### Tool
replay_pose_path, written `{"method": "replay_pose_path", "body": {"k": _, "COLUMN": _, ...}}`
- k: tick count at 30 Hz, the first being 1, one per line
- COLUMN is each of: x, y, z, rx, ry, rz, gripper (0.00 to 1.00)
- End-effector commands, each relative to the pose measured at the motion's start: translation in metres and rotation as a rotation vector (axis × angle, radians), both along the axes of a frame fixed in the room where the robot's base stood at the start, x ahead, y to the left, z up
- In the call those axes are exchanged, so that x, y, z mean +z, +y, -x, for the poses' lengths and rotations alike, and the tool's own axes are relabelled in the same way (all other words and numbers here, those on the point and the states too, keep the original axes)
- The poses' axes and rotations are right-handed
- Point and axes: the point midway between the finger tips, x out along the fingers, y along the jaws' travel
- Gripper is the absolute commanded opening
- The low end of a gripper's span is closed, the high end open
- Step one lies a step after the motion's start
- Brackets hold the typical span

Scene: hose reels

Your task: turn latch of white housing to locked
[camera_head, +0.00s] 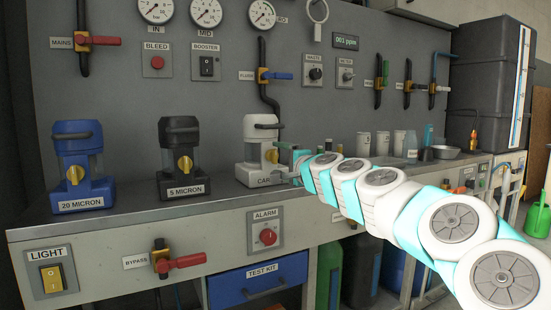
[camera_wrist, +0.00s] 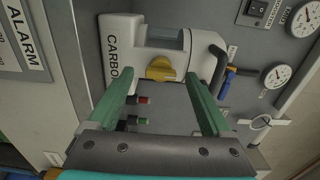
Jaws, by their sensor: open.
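The white housing (camera_head: 254,138) stands on the bench, labelled "CAR..." with a black handle on top. Its yellow latch (camera_head: 272,156) shows on the front, partly beside my gripper (camera_head: 297,162). In the wrist view, which is turned sideways, the white housing (camera_wrist: 136,40) lies ahead, with the yellow latch (camera_wrist: 160,69) near the middle. My gripper (camera_wrist: 158,85) is open, its two green fingers apart and pointing at the housing. The latch appears between and beyond the fingertips, with nothing held. I cannot tell whether the fingers touch it.
A blue housing (camera_head: 78,160) and a black housing (camera_head: 180,158) with yellow latches stand to the left on the bench. Gauges, valves and switches cover the back panel (camera_head: 120,90). White cups (camera_head: 363,143) stand to the right. The bench front carries an alarm knob (camera_head: 267,236).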

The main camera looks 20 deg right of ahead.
Motion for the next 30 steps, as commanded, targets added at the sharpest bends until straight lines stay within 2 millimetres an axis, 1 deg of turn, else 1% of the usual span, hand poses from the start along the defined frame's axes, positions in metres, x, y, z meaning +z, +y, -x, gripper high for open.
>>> {"method": "replay_pose_path", "body": {"k": 1, "x": 0.002, "y": -0.002, "z": 0.010, "rx": -0.002, "ry": -0.003, "rz": 0.000, "gripper": 0.83}}
{"method": "replay_pose_path", "body": {"k": 3, "x": 0.002, "y": -0.001, "z": 0.020, "rx": 0.000, "ry": -0.003, "rz": 0.001, "gripper": 0.83}}
{"method": "replay_pose_path", "body": {"k": 6, "x": 0.002, "y": -0.002, "z": 0.032, "rx": -0.002, "ry": -0.002, "rz": 0.001, "gripper": 0.83}}
{"method": "replay_pose_path", "body": {"k": 10, "x": 0.001, "y": -0.002, "z": 0.043, "rx": -0.002, "ry": -0.002, "rz": 0.001, "gripper": 0.83}}
{"method": "replay_pose_path", "body": {"k": 15, "x": 0.001, "y": -0.002, "z": 0.047, "rx": -0.002, "ry": -0.001, "rz": 0.002, "gripper": 0.83}}
{"method": "replay_pose_path", "body": {"k": 27, "x": 0.001, "y": -0.002, "z": 0.047, "rx": -0.002, "ry": -0.001, "rz": 0.002, "gripper": 0.83}}
{"method": "replay_pose_path", "body": {"k": 29, "x": 0.001, "y": 0.000, "z": 0.047, "rx": 0.003, "ry": 0.000, "rz": 0.005, "gripper": 0.83}}
{"method": "replay_pose_path", "body": {"k": 30, "x": 0.001, "y": 0.005, "z": 0.048, "rx": 0.013, "ry": 0.005, "rz": 0.014, "gripper": 0.83}}
